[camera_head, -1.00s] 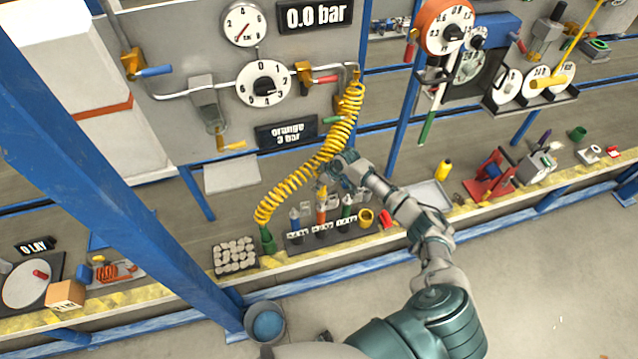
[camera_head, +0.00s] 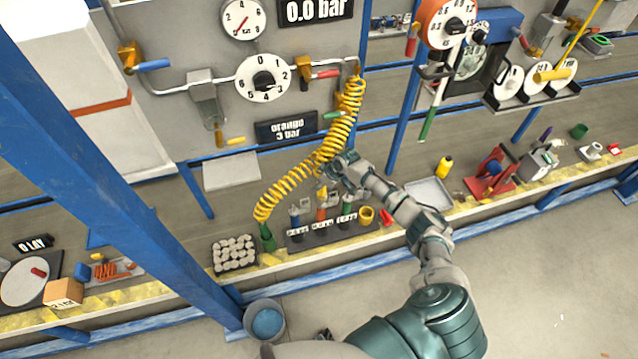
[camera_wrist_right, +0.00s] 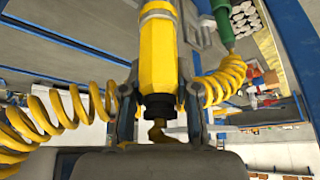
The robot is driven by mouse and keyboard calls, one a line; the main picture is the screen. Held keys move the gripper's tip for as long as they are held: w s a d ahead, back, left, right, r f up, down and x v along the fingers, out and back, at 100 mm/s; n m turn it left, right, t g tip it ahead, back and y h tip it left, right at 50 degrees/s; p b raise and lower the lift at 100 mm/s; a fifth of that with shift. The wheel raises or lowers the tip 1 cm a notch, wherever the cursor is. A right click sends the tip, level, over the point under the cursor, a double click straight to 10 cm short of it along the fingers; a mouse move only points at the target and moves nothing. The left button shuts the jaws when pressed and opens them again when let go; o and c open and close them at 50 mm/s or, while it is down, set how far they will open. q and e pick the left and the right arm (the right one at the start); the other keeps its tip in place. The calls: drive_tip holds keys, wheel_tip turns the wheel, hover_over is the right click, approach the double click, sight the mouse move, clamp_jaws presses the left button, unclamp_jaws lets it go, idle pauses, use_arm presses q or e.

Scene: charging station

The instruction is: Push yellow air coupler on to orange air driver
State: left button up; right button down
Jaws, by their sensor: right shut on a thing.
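The yellow air coupler (camera_wrist_right: 160,55) stands between the two fingers of my right gripper (camera_wrist_right: 160,95), which is shut on it in the wrist view. In the head view my right gripper (camera_head: 332,176) is above the tool rack, with a small yellow part of the coupler (camera_head: 321,191) showing below it. The orange air driver (camera_head: 321,214) stands upright in the rack, between a blue and a green driver. The coupler is just above the orange driver; I cannot tell whether they touch. The driver is not clearly visible in the wrist view. My left gripper is not in view.
A yellow coiled hose (camera_head: 286,190) hangs from the panel past my right gripper to a green fitting (camera_head: 267,238). The black rack (camera_head: 330,232) holds the drivers. A yellow ring (camera_head: 367,215) and a box of pale cylinders (camera_head: 235,253) are nearby. The gauge display reads 0.0 bar.

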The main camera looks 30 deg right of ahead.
drive_tip(key=shift+f+b, duration=0.9)
drive_tip(key=shift+f, duration=0.6)
drive_tip(key=c, duration=0.8)
unclamp_jaws()
drive_tip(key=shift+r, duration=0.1)
drive_tip(key=shift+s+d+r, duration=0.1)
drive_tip(key=shift+r, duration=0.1)
drive_tip(key=v, duration=1.1)
drive_tip(key=shift+s+d+r, duration=0.1)
drive_tip(key=shift+r, duration=0.05)
